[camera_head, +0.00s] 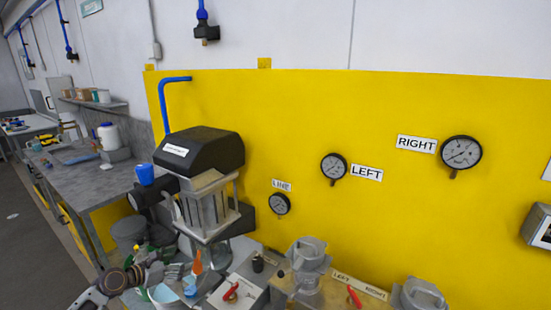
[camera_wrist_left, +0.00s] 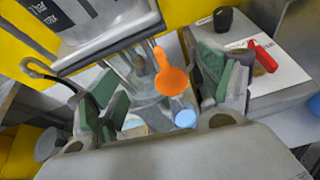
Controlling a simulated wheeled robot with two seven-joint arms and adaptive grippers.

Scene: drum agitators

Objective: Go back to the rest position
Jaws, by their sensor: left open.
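My left gripper (camera_head: 165,268) is low in the head view, in front of the machine with a black top (camera_head: 200,150) and a clear chamber. In the left wrist view, its two green-padded fingers (camera_wrist_left: 160,95) stand wide apart with nothing gripped. An orange spoon-shaped piece (camera_wrist_left: 172,78) shows beyond the gap between them; it also shows in the head view (camera_head: 197,262), right of the gripper. A glass vessel (camera_wrist_left: 140,75) is behind the orange piece. My right gripper is not in view.
A panel with a red lever (camera_head: 236,292) lies right of the gripper. Two grey fittings (camera_head: 308,252) stand further right before the yellow wall (camera_head: 420,220), which carries gauges (camera_head: 461,152). A grey bench (camera_head: 90,165) is at left; open floor (camera_head: 25,240) lies beside it.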

